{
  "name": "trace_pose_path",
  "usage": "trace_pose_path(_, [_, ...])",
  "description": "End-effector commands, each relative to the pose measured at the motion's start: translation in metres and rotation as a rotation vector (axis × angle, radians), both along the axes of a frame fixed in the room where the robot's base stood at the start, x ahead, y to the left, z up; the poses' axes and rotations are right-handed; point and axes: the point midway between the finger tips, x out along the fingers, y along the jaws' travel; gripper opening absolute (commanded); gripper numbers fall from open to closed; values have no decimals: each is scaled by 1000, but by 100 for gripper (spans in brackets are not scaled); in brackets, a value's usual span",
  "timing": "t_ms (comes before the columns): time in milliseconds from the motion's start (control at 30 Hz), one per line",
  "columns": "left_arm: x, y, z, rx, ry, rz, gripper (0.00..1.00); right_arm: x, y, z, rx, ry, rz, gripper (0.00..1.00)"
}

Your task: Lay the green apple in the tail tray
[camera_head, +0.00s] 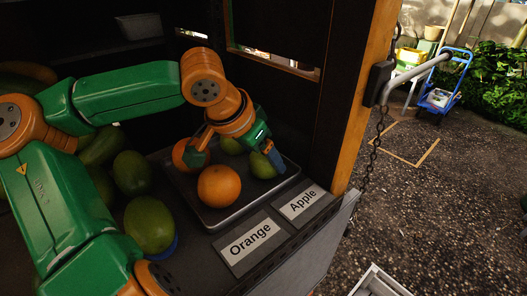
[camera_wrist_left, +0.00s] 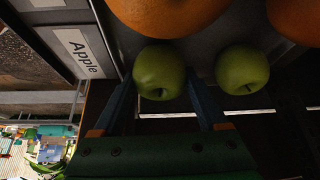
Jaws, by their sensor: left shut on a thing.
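The dark tail tray (camera_head: 215,222) lies on the truck bed behind the "Orange" and "Apple" labels. My left gripper (camera_head: 258,155) reaches down over its right end. It is shut on a green apple (camera_head: 263,166), which is low at the tray's right end; whether it touches the tray floor is unclear. In the left wrist view this apple (camera_wrist_left: 158,72) sits between the two blue fingers (camera_wrist_left: 160,90). A second green apple (camera_head: 232,145) is beside it, outside the fingers, and also shows in the wrist view (camera_wrist_left: 242,70). My right gripper is not in view.
One orange (camera_head: 219,187) is at the tray's front, and another (camera_head: 184,153) is at its back left, partly behind the gripper. Several green mango-like fruits (camera_head: 149,224) lie left of the tray. A wooden post (camera_head: 365,95) stands at right.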

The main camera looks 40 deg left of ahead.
Motion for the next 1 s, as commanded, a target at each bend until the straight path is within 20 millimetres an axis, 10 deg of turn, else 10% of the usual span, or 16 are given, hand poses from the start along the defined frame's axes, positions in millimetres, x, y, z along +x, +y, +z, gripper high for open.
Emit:
trace_pose_path(767, [0,0,-5,1,-1,0,9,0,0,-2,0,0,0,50])
trace_pose_path(800, [0,0,-5,1,-1,0,78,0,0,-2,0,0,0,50])
trace_pose_path(900, [0,0,-5,1,-1,0,100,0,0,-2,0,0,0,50])
trace_pose_path(1000, [0,0,-5,1,0,0,100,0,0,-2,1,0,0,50])
